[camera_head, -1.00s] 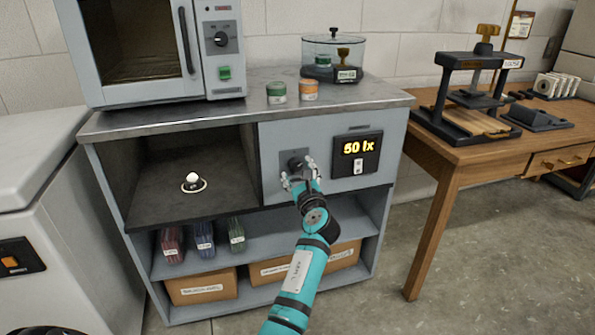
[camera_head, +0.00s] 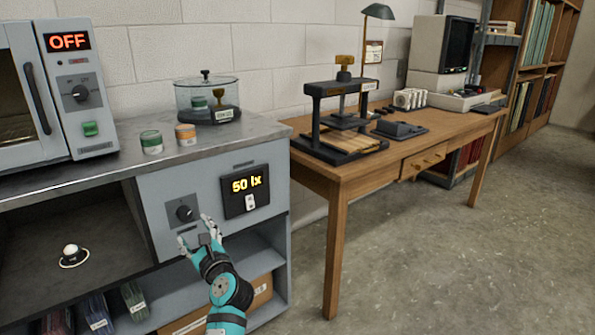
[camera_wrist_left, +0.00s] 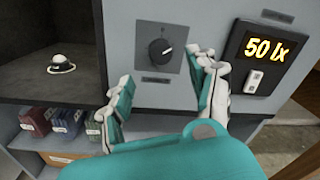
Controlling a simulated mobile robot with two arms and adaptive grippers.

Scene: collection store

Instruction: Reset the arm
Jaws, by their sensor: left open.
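My left gripper (camera_head: 199,236) is open and empty in front of the grey cabinet panel, just below a black rotary knob (camera_head: 184,213). In the left wrist view its two fingers (camera_wrist_left: 160,100) stand apart, with the knob (camera_wrist_left: 159,49) beyond and between them, not touched. A display reading "50 lx" (camera_head: 246,184) with a small white switch sits right of the knob. The teal arm comes up from the bottom of the head view. My right gripper is not in view.
An open compartment holds a small white dome (camera_head: 72,254). An oven (camera_head: 88,88) reading "OFF", two small jars (camera_head: 151,142) and a glass-covered container (camera_head: 207,98) stand on the counter (camera_head: 110,155). A wooden desk (camera_head: 345,180) with a press is at right. The floor beyond is clear.

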